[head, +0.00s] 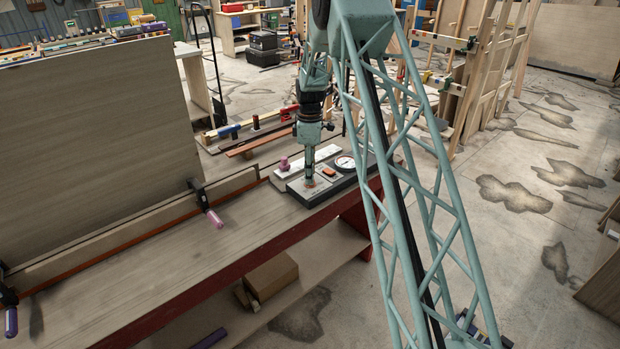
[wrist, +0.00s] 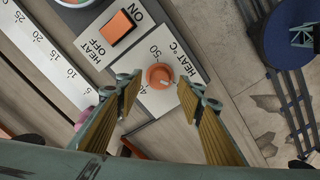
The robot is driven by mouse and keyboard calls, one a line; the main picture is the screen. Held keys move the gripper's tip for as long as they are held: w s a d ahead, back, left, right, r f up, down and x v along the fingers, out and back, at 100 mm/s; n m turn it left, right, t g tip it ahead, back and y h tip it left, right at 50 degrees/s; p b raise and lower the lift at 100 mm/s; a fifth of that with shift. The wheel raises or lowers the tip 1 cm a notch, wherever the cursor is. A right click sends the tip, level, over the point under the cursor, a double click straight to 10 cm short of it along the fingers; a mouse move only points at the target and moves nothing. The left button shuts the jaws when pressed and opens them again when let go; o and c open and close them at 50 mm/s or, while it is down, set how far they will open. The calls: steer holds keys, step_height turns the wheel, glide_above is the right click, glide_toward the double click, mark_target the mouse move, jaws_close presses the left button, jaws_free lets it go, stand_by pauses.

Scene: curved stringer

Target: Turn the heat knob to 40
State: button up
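The orange heat knob (wrist: 159,76) sits on a white plate marked "HEAT °C", with "50" printed beside it. A small pale mark shows on the knob, but its exact reading is too small to tell. My gripper (wrist: 159,90) is open, with one finger on each side of the knob in the wrist view. I see gaps between the fingers and the knob; their height above the plate is hard to judge. In the head view my gripper (head: 309,180) points down over the control box (head: 322,194), hiding most of the knob.
An orange rocker switch (wrist: 117,28) marked "HEAT OFF" and "ON" is close to the knob. A round dial gauge (head: 344,163) is on the same box. A white scale strip (wrist: 42,50) lies alongside. The bench (head: 160,270) has a clamp (head: 207,205) to the left.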

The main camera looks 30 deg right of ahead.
steer(key=shift+f, duration=1)
steer(key=shift+c, duration=0.6)
steer(key=c, duration=0.8)
